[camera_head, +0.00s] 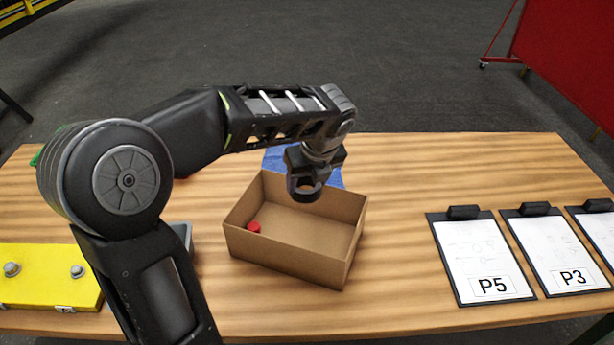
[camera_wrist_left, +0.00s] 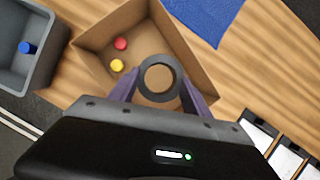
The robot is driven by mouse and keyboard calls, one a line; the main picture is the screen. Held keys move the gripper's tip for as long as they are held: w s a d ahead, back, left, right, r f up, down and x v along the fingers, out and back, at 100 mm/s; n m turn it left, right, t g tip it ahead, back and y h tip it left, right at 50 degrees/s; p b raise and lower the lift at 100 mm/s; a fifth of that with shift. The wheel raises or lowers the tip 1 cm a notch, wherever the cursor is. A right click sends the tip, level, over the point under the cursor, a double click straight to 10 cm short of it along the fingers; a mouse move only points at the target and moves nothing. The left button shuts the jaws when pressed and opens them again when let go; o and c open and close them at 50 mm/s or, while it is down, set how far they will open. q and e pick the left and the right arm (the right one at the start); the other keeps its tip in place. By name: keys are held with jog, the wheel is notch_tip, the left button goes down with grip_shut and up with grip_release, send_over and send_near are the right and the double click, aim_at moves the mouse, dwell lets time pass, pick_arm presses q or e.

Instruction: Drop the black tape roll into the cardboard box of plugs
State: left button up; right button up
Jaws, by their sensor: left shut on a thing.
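The black tape roll (camera_head: 305,190) is held in my left gripper (camera_head: 308,178), above the cardboard box (camera_head: 290,262). In the left wrist view the roll (camera_wrist_left: 160,62) sits between the two fingers of the gripper (camera_wrist_left: 160,85), and the box floor shows through its hole. The open box (camera_wrist_left: 98,30) holds a red plug (camera_wrist_left: 121,43) and a yellow plug (camera_wrist_left: 117,66). In the head view only the red plug (camera_head: 254,226) shows inside. My right gripper is not in view.
A grey bin (camera_wrist_left: 58,45) with a blue plug (camera_wrist_left: 28,48) stands left of the box. A blue cloth (camera_wrist_left: 205,18) lies behind the box. A yellow block (camera_head: 45,275) with bolts is at the left. Clipboards (camera_head: 480,257) lie at the right, with bare wood between.

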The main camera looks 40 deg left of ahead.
aim_at(310, 191)
pick_arm(q)
jog(key=shift+f, duration=0.1)
notch_tip(310, 191, down, 6)
jog(key=b, duration=0.5)
jog(key=shift+b, duration=0.35)
jog(key=o, duration=1.5)
jog(key=v, duration=0.8)
jog(key=shift+w+b, duration=0.1)
jog(key=shift+b, duration=0.25)
jog(key=shift+a, duration=0.1)
